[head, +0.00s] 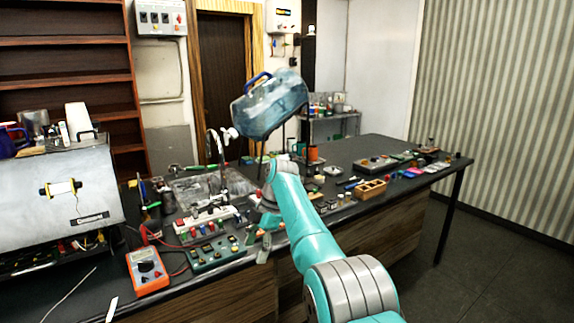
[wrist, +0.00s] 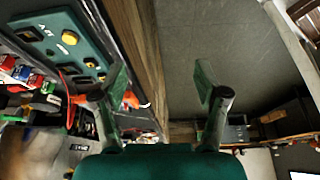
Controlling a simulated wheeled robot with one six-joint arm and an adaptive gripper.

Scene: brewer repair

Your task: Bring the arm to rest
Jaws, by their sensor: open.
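My teal arm (head: 312,232) reaches from the lower right over the front of the dark workbench (head: 340,150). My gripper (head: 266,228) is at the bench's front edge, beside the green button panel, and is small in the head view. In the wrist view my gripper (wrist: 165,95) is open, its two fingers well apart with nothing between them. The wooden bench side and dark floor show behind the gap. The green panel (wrist: 65,40) with a yellow button lies to the left of the fingers.
An orange multimeter (head: 148,270) and the green button panel (head: 216,252) lie near the front edge. A blue water jug (head: 270,105) is tilted above the bench. A metal brewer housing (head: 60,200) stands at left. The floor (head: 480,260) at right is clear.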

